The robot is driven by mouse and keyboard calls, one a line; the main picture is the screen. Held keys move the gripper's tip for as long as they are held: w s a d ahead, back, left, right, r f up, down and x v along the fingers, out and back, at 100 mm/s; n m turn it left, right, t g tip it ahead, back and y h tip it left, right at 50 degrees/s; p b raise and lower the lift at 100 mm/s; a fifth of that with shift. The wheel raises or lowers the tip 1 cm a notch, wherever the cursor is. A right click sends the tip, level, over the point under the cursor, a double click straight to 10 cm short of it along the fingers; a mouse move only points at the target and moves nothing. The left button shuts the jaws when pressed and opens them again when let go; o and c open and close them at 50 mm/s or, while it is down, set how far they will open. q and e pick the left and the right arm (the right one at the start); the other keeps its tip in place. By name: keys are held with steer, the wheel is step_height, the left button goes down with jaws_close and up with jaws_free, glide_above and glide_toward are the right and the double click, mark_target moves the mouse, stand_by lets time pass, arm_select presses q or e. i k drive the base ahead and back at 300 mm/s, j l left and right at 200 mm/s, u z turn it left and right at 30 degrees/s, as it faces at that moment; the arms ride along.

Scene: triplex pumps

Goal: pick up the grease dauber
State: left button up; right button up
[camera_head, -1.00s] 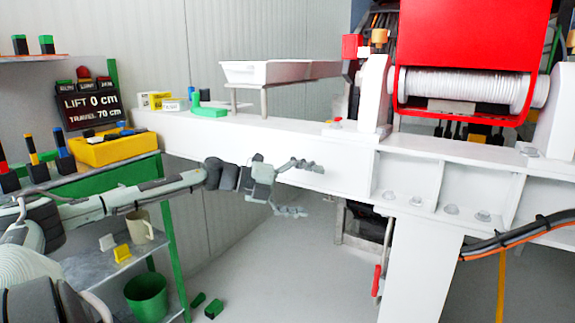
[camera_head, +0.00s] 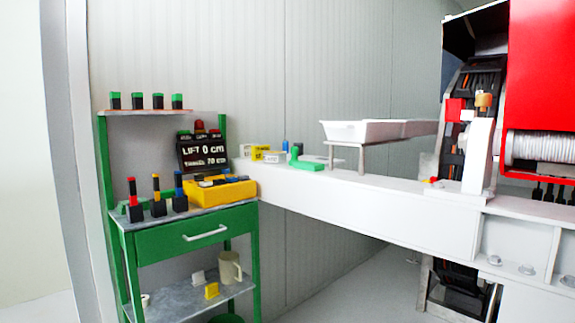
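No object can be told for certain as the grease dauber. On the green cart's worktop, three upright handled items stand in dark blocks: a red-topped one (camera_head: 134,205), a yellow-banded one (camera_head: 157,197) and a blue-banded one (camera_head: 179,194). Several small black items with green tops (camera_head: 146,101) stand on the cart's upper shelf. A yellow tray (camera_head: 222,194) with dark items in it sits to the right of the upright items. Neither of my grippers is in view.
The green cart (camera_head: 197,238) has a drawer and a lower shelf with a mug (camera_head: 230,267) and a yellow block (camera_head: 211,291). A white beam (camera_head: 380,207) runs right from it, bearing a white trough (camera_head: 365,131) and a green item (camera_head: 306,165). Red machinery stands at right.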

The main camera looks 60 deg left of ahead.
mark_target(293, 150)
steer(key=k+u, duration=0.15)
steer(key=k, duration=0.35)
steer(key=k+j+u, duration=0.2)
steer(key=k, duration=0.3)
steer(key=u, duration=0.4)
steer(key=i+u, duration=0.1)
steer(key=u, duration=0.65)
steer(key=i+u, duration=0.1)
steer(key=u, duration=0.3)
steer(key=i+l, duration=0.75)
steer(key=i, duration=0.15)
steer(key=i+l, duration=0.7)
steer(key=i, duration=0.2)
steer(key=k+z, duration=0.15)
steer(key=i+j, duration=0.05)
